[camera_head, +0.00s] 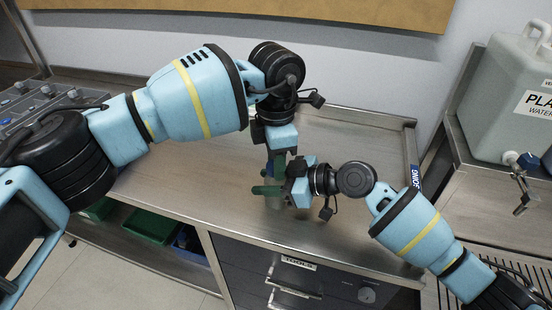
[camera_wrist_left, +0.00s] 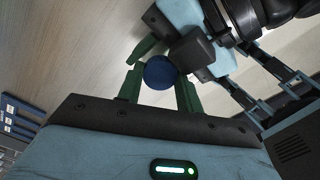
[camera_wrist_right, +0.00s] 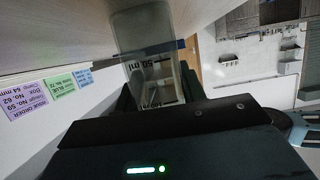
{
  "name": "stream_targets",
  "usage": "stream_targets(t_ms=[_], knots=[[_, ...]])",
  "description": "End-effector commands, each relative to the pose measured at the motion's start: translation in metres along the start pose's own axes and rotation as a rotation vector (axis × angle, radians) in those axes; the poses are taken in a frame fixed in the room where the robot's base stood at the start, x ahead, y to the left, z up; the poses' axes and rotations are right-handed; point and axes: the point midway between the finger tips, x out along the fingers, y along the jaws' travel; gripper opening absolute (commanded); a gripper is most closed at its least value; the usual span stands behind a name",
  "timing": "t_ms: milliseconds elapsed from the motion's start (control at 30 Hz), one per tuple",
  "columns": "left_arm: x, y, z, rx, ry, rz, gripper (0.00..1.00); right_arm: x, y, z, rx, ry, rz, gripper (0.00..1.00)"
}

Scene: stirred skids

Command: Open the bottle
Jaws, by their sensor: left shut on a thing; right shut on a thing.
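The bottle is clear with dark lettering and stands on the metal worktop (camera_head: 215,165). Its see-through body (camera_wrist_right: 146,40) fills the middle of the right wrist view. Its round blue cap (camera_wrist_left: 160,72) shows in the left wrist view. My left gripper (camera_head: 277,166) comes down from above and its green fingers are shut on the blue cap. My right gripper (camera_head: 268,188) comes in from the right, below the left one, and is shut on the bottle's body. In the head view the two grippers hide most of the bottle.
A large water canister (camera_head: 512,100) stands on the raised surface at right. Drawers (camera_head: 290,280) and green bins (camera_head: 150,225) sit below the worktop. The worktop around the bottle is clear.

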Motion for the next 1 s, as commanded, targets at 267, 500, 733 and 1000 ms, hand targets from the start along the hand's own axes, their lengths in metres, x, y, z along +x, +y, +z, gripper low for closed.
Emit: stream_targets(t_ms=[267, 500, 733, 1000], knots=[[0.000, 0.000, 0.000, -0.015, 0.001, 0.000, 0.08, 0.000, 0.001, 0.000, 0.001, -0.001, 0.001, 0.00], [0.000, -0.001, 0.000, -0.013, 0.000, -0.001, 0.57, 0.000, 0.001, 0.000, 0.001, 0.000, 0.001, 0.00], [-0.001, -0.002, 0.001, -0.010, -0.001, -0.003, 0.57, 0.000, 0.001, 0.000, 0.001, 0.000, 0.002, 0.00], [-0.025, -0.001, 0.002, -0.009, -0.004, -0.001, 0.57, 0.000, 0.000, 0.001, 0.001, -0.001, 0.001, 0.00]])
